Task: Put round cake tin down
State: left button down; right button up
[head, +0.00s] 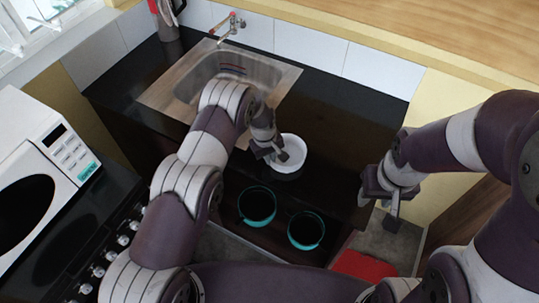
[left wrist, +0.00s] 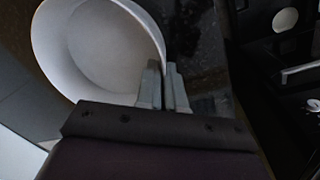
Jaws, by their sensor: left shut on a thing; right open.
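The round cake tin (head: 296,150) is white and round, near the front edge of the dark counter (head: 340,112), just right of the sink's front corner. My left gripper (head: 276,156) is shut on its near-left rim. In the left wrist view the tin (left wrist: 88,48) shows its open inside, with the rim between the two fingers of my left gripper (left wrist: 164,86). I cannot tell whether the tin's base touches the counter. My right gripper (head: 378,200) is open and empty, to the right of the tin.
A sink (head: 235,75) with a tap (head: 232,24) lies behind the tin. Two teal-rimmed round vessels (head: 257,205) (head: 306,230) sit lower, in front of the counter. A white microwave (head: 42,150) stands at the left. The counter right of the tin looks clear.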

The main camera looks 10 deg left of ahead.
pick_arm(q)
jog(key=c, duration=1.7)
grip_release()
jog(key=shift+f, duration=0.1)
jog(key=o, duration=0.4)
jog(key=shift+o, duration=0.2)
